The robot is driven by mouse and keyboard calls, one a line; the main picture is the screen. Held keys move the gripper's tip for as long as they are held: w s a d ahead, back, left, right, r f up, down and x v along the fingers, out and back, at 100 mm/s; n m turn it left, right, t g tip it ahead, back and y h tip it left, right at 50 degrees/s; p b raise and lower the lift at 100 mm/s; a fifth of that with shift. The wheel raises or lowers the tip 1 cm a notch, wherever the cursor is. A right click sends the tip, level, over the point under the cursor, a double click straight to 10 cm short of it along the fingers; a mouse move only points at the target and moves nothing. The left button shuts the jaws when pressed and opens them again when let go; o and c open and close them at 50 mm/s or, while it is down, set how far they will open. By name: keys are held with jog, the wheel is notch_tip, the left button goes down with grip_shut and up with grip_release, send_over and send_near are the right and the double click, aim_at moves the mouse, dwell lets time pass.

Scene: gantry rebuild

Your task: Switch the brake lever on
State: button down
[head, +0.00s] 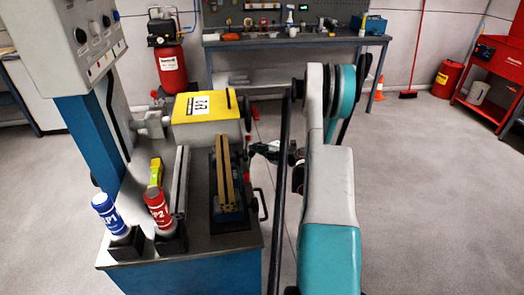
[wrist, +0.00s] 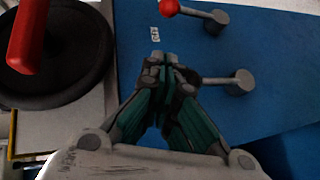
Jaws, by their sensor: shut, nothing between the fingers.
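My gripper (wrist: 165,62) is shut and empty in the wrist view, in front of a blue panel (wrist: 275,45). An upper lever (wrist: 192,13) has a red ball knob on its left end and a grey hub on its right. A lower lever (wrist: 225,81) has a similar hub; its rod runs left toward my fingers, and its left end is hidden behind them. I cannot tell whether my fingers touch it. A small white label (wrist: 155,33) is unreadable, so I cannot tell which lever is the brake. In the head view my gripper (head: 252,149) is beside the machine's right side.
A black handwheel (wrist: 75,75) with a red handle (wrist: 27,35) is left of my gripper. In the head view, blue and red bottles (head: 110,212) stand at the bench's front left. A workbench (head: 225,42) is behind.

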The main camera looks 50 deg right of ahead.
jog(key=w+d+f+b, duration=0.2)
jog(key=w+d, duration=0.1)
jog(key=w, duration=0.4)
jog(key=shift+f+b, duration=0.2)
jog(key=shift+b, duration=0.15)
jog(key=shift+w+d+r, duration=0.1)
jog(key=shift+w+r, duration=0.05)
jog(key=shift+w+d+r+m+g+p, duration=0.1)
jog(key=shift+w+d+m+g+p, duration=0.15)
jog(key=shift+g+p, duration=0.2)
